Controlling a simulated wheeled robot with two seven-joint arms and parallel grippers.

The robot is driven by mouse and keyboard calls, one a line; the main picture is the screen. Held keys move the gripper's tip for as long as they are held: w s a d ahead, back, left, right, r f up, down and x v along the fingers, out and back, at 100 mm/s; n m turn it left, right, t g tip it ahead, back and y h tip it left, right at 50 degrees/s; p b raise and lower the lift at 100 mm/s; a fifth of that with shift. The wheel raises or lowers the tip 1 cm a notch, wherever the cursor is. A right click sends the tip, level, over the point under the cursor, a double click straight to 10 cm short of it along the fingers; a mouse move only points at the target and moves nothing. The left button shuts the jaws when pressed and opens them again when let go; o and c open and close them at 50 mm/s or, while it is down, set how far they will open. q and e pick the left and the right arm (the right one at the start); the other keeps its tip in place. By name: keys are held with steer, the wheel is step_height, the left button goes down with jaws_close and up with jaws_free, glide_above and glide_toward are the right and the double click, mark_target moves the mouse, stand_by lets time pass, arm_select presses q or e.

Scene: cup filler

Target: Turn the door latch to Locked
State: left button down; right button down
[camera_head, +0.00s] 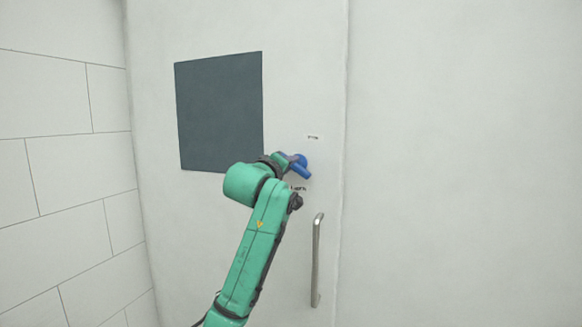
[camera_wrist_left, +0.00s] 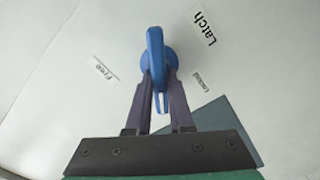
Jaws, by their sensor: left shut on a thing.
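The blue door latch (camera_head: 301,161) is on the white door, right of the dark panel. In the left wrist view, its blue lever (camera_wrist_left: 155,50) stands out from a round blue base. My left gripper (camera_wrist_left: 159,85) is shut on the lever, with one dark finger on each side. In the head view, the left gripper (camera_head: 280,160) meets the latch from the left and hides part of it. The wrist view shows the labels "Latch" (camera_wrist_left: 203,29), "Free" (camera_wrist_left: 103,70) and a smaller one that seems to read "Locked" (camera_wrist_left: 207,82). My right gripper is not in view.
A dark rectangular panel (camera_head: 220,105) is on the door up and left of the latch. A vertical metal handle (camera_head: 317,262) is below and right of it. A tiled wall (camera_head: 60,150) stands at the left, and a plain pale wall (camera_head: 460,160) lies to the right.

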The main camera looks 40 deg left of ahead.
arm_select(q)
steer(key=n, duration=0.2)
steer(key=shift+n, duration=0.4)
steer(key=shift+f+n, duration=0.2)
steer(key=shift+n, duration=1.7)
steer(key=c, duration=0.8)
jaws_free()
steer(key=shift+a+f, duration=0.1)
steer(key=shift+a, duration=0.05)
